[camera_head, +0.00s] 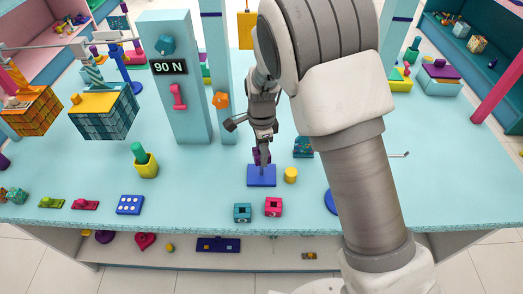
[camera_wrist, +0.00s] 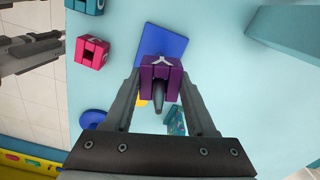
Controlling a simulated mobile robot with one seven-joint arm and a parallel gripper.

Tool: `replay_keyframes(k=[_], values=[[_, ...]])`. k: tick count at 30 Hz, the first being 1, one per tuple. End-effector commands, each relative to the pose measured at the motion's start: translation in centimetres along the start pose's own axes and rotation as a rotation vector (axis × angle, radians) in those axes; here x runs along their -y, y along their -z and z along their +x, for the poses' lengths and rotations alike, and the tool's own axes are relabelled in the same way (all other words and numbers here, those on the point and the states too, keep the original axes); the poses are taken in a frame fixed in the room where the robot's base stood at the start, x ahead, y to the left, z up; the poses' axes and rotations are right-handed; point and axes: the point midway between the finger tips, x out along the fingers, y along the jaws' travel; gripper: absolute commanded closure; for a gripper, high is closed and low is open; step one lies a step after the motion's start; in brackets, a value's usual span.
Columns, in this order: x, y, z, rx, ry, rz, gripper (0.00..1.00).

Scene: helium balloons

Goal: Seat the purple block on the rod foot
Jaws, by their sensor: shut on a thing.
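The purple block (camera_head: 257,157) is between the fingers of my gripper (camera_head: 262,146), which is shut on it. In the wrist view, the purple block (camera_wrist: 149,84) sits between both fingertips of my gripper (camera_wrist: 160,83). A grey rod (camera_wrist: 159,100) shows at the block's middle and appears to pass through it. The blue square rod foot (camera_head: 261,182) lies flat on the table; it also shows in the wrist view (camera_wrist: 165,42) beyond the block. In the head view the block appears a little above the foot, with a short stretch of rod between them.
A yellow cylinder (camera_head: 290,175) stands close to the right of the foot. A teal block (camera_head: 242,212) and a pink-red block (camera_head: 273,207) with holes stand in front. A tall teal panel (camera_head: 180,110) marked 90 N stands behind left.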

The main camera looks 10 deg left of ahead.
Motion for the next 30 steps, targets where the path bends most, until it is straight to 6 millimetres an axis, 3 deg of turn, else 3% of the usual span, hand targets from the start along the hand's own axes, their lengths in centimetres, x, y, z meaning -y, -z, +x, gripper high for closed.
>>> replay_keyframes(k=[30], values=[[0.0,0.0,2.7,0.000,-0.001,0.000,1.00]])
